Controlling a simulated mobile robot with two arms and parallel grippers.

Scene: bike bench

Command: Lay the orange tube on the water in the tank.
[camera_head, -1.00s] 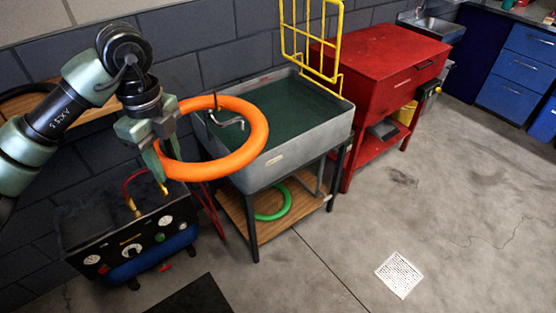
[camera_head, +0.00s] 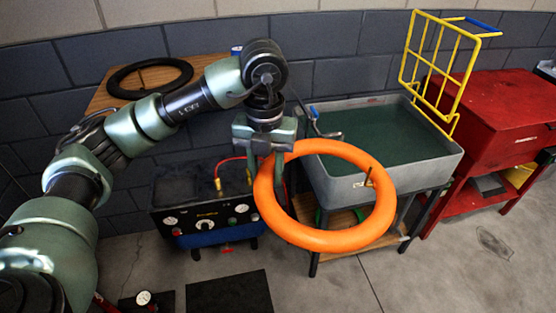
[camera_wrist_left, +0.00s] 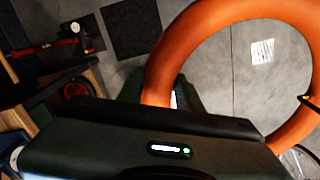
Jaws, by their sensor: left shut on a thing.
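The orange tube (camera_head: 335,240) is a large ring held in the air by my left gripper (camera_head: 279,185), which is shut on its left side. In the head view the tube hangs in front of the tank (camera_head: 437,168), overlapping its front left corner. A small valve stem shows on the tube's right side. The tank is a grey tub of dark green water (camera_head: 375,135) on a stand. In the left wrist view the tube (camera_wrist_left: 180,45) fills the upper right, above the gripper body. My right gripper is not in view.
A black compressor unit (camera_head: 205,222) with gauges stands left of the tank. A yellow rack (camera_head: 440,65) rises at the tank's back right. A red cabinet (camera_head: 510,140) stands to the right. A faucet (camera_head: 322,128) sits at the tank's left rim. A black tire (camera_head: 150,77) lies on a wooden bench.

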